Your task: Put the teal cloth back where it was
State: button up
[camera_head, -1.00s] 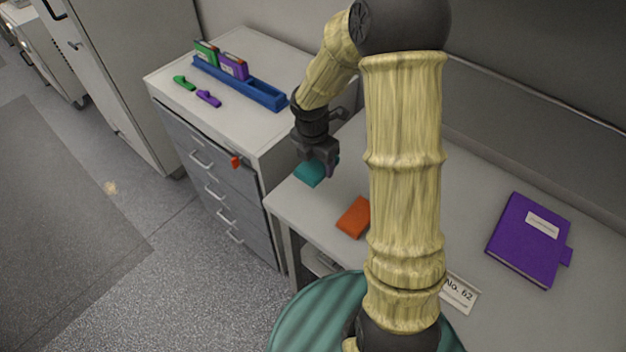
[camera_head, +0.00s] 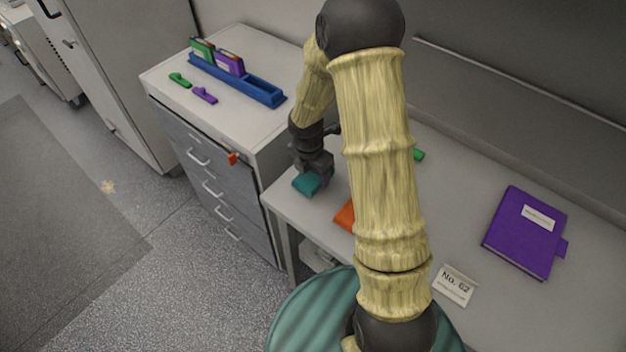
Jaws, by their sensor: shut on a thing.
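The teal cloth (camera_head: 306,184) is a small folded piece at the left end of the desk, by the desk's edge near the drawer cabinet. My gripper (camera_head: 315,176) points down at it and is shut on it. The fingertips are small and partly hidden, so the exact grip cannot be seen. I cannot tell whether the cloth touches the desk or is just above it.
An orange folded cloth (camera_head: 345,216) lies on the desk, partly behind my arm. A green item (camera_head: 418,155), a purple binder (camera_head: 525,232) and a "No. 62" card (camera_head: 454,286) lie to the right. The cabinet holds a blue rack (camera_head: 262,91) and green and purple clips (camera_head: 205,95).

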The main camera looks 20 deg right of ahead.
aim_at(313, 181)
jog(key=shift+f, duration=1.9)
jog(key=shift+f, duration=0.1)
jog(key=o, duration=1)
jog(key=r, duration=0.8)
jog(key=a+r, duration=0.1)
jog(key=r, duration=0.3)
jog(key=shift+s+r, duration=0.1)
jog(key=shift+s, duration=0.3)
